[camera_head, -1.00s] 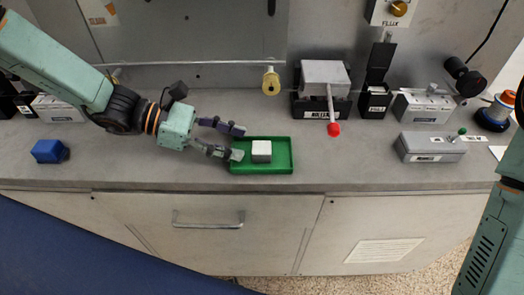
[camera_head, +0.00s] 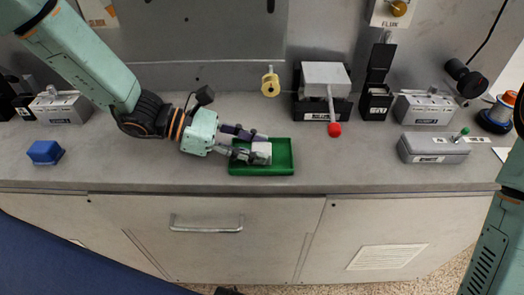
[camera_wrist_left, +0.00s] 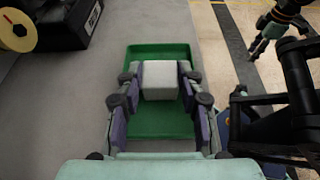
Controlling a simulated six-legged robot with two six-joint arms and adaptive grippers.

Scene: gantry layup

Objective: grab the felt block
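A small white block (camera_head: 262,148), which I take for the felt block, sits at a green tray (camera_head: 280,170) in the head view. My left gripper (camera_head: 265,149) reaches over the tray from the left, its fingers on either side of the block. In the left wrist view the block (camera_wrist_left: 160,80) is between the fingertips (camera_wrist_left: 160,77), with little or no gap on either side. I cannot tell whether they press on it. Of my right side, only a part of the arm shows at the right edge; its gripper is not seen in the head view.
A blue block (camera_head: 45,152) lies at the left of the grey bench (camera_head: 380,170). A black-and-grey fixture with a red-knobbed lever (camera_head: 334,129) stands behind the tray. A grey box (camera_head: 433,148) stands at the right. The bench between tray and grey box is clear.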

